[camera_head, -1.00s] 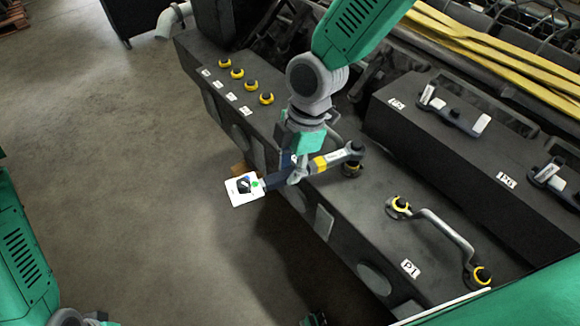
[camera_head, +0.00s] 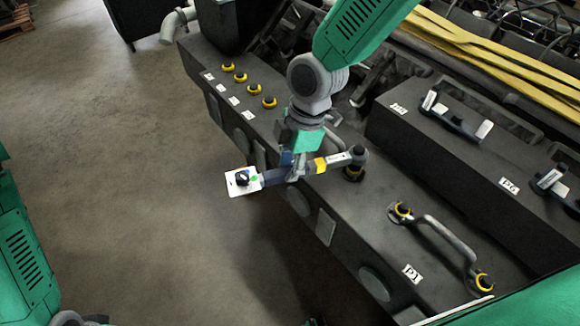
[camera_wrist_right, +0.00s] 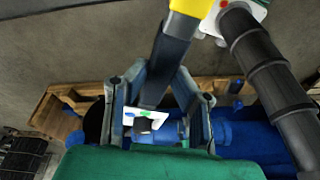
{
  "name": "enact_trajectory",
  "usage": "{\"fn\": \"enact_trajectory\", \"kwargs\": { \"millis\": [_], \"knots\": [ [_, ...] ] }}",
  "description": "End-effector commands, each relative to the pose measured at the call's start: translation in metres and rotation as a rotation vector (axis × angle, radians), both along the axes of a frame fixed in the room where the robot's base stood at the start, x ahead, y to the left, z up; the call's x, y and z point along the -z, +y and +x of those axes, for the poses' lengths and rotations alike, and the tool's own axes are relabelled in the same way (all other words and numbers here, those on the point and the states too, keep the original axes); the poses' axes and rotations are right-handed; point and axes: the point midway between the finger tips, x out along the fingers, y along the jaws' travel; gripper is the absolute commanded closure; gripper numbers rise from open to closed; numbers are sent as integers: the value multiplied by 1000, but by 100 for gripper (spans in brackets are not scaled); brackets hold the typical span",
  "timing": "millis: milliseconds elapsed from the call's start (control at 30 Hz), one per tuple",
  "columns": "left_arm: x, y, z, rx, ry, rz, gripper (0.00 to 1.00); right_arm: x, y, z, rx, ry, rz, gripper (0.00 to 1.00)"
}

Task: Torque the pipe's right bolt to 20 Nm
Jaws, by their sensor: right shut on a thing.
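My right gripper (camera_head: 292,170) is shut on the dark handle of a torque wrench (camera_head: 320,165) with a yellow band. A white card-like piece (camera_head: 240,182) shows at the handle's free end. The wrench's round head (camera_head: 359,154) is over or beside a yellow-ringed bolt (camera_head: 353,173); I cannot tell if it is seated. A grey pipe (camera_head: 335,140) behind the gripper is mostly hidden. In the right wrist view the handle (camera_wrist_right: 166,68) runs between the two fingers. My left gripper does not show.
Another pipe (camera_head: 447,238), by the P1 label (camera_head: 411,273), has yellow-ringed bolts at both ends. Several yellow-ringed pieces (camera_head: 254,86) stand in a row on the dark engine block (camera_head: 290,125). A raised block (camera_head: 440,150) stands at right. The floor at left is clear.

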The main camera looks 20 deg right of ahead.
Motion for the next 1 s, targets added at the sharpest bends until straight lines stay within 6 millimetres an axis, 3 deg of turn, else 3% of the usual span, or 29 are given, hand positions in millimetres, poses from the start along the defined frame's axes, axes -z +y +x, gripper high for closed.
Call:
{"fn": "enact_trajectory", "kwargs": {
  "millis": [1000],
  "knots": [
    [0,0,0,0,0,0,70,-2,0,14,68,-11,2,100]
  ]
}}
